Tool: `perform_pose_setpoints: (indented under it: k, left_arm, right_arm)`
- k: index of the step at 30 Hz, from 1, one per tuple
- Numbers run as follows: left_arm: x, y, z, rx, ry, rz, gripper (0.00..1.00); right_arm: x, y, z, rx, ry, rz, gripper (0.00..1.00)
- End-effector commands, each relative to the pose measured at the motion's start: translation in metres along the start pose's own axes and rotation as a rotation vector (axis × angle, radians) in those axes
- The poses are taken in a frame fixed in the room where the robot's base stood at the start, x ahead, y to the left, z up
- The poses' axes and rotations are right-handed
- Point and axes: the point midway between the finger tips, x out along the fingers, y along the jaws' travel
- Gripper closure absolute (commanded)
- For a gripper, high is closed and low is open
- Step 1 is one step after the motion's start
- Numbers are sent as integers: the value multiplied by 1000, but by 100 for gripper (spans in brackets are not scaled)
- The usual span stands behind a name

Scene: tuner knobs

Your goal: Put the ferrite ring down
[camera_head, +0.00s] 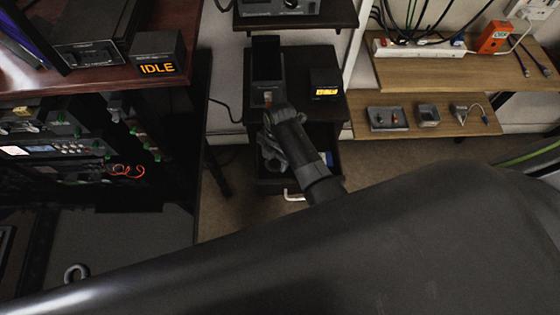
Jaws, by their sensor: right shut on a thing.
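My right gripper (270,118) is at the small dark cabinet in the middle of the view, by a black upright device (267,66). Its arm comes in from the lower right. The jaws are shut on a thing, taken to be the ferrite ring. The ring itself is too small and dark to make out between the fingers. I cannot tell whether it touches the surface below. My left gripper is not in view.
A small black box with a yellow display (325,85) stands right of the gripper on the cabinet top (303,60). A drawer with a white handle (294,197) is below. A wooden shelf (455,122) with small parts is at right. An "IDLE" display box (157,56) is at left.

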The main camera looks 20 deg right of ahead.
Motion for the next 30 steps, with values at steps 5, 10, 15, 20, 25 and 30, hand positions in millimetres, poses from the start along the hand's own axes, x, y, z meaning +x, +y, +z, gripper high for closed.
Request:
perform_pose_setpoints:
  k: [5,10,15,20,25,30]
  left_arm:
    - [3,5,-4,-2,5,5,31]
    - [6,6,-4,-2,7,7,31]
    - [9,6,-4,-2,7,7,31]
    - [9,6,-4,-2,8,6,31]
    - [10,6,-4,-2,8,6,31]
    - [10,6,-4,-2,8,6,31]
  right_arm:
    - [16,0,2,0,1,0,68]
    - [37,0,4,0,3,-2,68]
    - [54,0,7,0,1,0,68]
    - [56,0,7,1,1,2,68]
    - [56,0,7,1,1,2,68]
    - [58,0,7,1,1,1,35]
